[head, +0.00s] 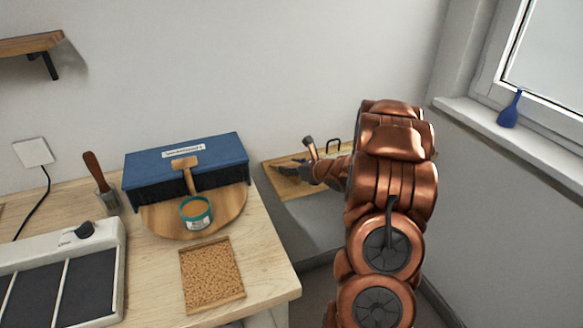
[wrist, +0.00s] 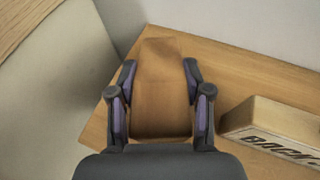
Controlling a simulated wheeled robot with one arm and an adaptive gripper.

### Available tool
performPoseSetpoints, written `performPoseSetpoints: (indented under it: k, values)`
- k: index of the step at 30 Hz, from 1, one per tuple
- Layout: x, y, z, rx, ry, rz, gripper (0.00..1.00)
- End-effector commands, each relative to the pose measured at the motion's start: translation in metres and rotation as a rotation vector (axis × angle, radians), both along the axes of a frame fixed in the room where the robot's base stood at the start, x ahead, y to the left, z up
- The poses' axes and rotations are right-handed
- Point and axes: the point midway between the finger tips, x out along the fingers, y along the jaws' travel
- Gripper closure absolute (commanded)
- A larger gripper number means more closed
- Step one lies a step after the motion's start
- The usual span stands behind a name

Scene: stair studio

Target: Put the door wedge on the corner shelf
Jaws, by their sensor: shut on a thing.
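The door wedge (wrist: 160,95) is a brown wooden piece between the two fingers of my gripper (wrist: 160,73) in the wrist view. My gripper is shut on it, with a finger on each side. Below and around it is the corner shelf (wrist: 235,72), a light wooden board against the wall. I cannot tell whether the wedge touches the board. In the head view the corner shelf (head: 290,188) is past the right end of the worktable, and my gripper (head: 285,172) is low over it. My arm hides the shelf's right part, and the wedge is not distinguishable there.
A wooden block with dark lettering (wrist: 275,130) lies on the shelf, right of my gripper. The worktable (head: 265,260) carries a blue box (head: 215,150), a tin (head: 196,213) on a round board and a grain-filled tray (head: 211,275).

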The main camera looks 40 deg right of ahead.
Motion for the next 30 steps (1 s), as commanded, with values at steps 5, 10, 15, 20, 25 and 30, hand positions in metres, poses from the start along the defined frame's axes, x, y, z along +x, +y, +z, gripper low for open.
performPoseSetpoints:
  k: [5,10,15,20,25,30]
  values:
    - [0.0001,-0.0002,-0.0023,0.0,-0.001,0.0,0.95]
    - [0.0,-0.0003,-0.004,0.001,-0.001,-0.001,0.95]
    - [0.0,-0.0002,-0.0029,0.001,-0.001,0.0,0.34]
    - [0.0,-0.0001,-0.0031,0.001,0.0,0.0,0.22]
    - [0.0,-0.0001,-0.0031,0.001,0.0,0.0,0.22]
    - [-0.0024,-0.0008,-0.0022,0.001,0.0,-0.001,0.22]
